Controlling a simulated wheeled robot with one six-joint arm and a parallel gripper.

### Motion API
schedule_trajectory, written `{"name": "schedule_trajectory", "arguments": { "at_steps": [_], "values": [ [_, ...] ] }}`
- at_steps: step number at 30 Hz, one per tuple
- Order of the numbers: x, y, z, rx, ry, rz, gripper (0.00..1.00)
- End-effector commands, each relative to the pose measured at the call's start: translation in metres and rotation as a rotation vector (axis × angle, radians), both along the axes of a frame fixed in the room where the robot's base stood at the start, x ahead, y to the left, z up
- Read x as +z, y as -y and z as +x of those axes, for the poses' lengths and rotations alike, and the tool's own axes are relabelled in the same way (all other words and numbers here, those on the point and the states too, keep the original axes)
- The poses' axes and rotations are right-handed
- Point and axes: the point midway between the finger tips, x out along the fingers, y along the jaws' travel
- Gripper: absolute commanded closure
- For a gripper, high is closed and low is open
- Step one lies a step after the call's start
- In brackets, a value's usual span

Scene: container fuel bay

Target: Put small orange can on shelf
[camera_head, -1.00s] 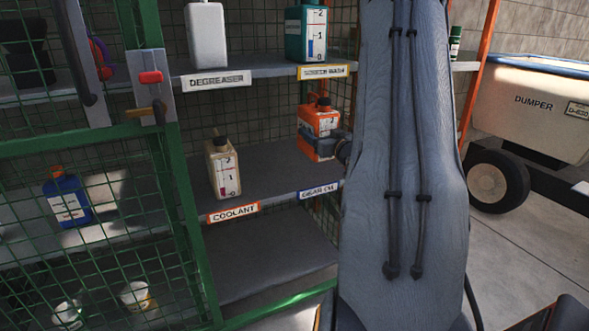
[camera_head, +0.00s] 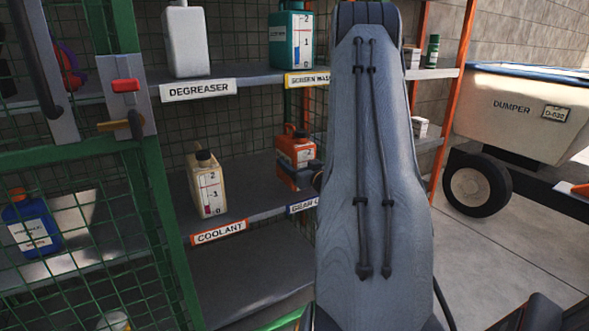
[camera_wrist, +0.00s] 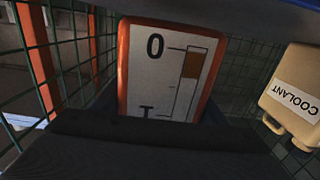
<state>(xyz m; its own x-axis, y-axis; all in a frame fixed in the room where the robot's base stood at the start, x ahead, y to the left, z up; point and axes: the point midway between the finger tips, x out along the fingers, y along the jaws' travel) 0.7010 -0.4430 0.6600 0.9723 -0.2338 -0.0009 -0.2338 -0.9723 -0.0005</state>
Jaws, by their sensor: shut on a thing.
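The small orange can (camera_head: 297,150) has a dark cap and a white scale label. It stands roughly upright at the right end of the middle shelf (camera_head: 246,190), above the partly hidden gear oil label (camera_head: 303,206). In the wrist view the can (camera_wrist: 165,72) fills the space between the jaws, its label upside down. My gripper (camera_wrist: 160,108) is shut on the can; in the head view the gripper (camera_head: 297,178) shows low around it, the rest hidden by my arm. I cannot tell whether the can touches the shelf.
A cream coolant bottle (camera_head: 206,186) stands left of the can with a gap between. A white degreaser bottle (camera_head: 185,42) and a teal screen wash bottle (camera_head: 291,38) stand on the shelf above. Green mesh closes the back. A dumper (camera_head: 525,110) is at right.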

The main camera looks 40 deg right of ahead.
Motion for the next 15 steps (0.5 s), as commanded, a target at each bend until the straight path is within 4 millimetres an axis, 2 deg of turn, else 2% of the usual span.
{"name": "schedule_trajectory", "arguments": {
  "at_steps": [3, 15],
  "values": [
    [-0.015, 0.001, 0.001, 0.0, 0.003, -0.001, 0.79],
    [-0.019, 0.0, 0.0, 0.0, 0.002, -0.003, 0.79]
  ]
}}
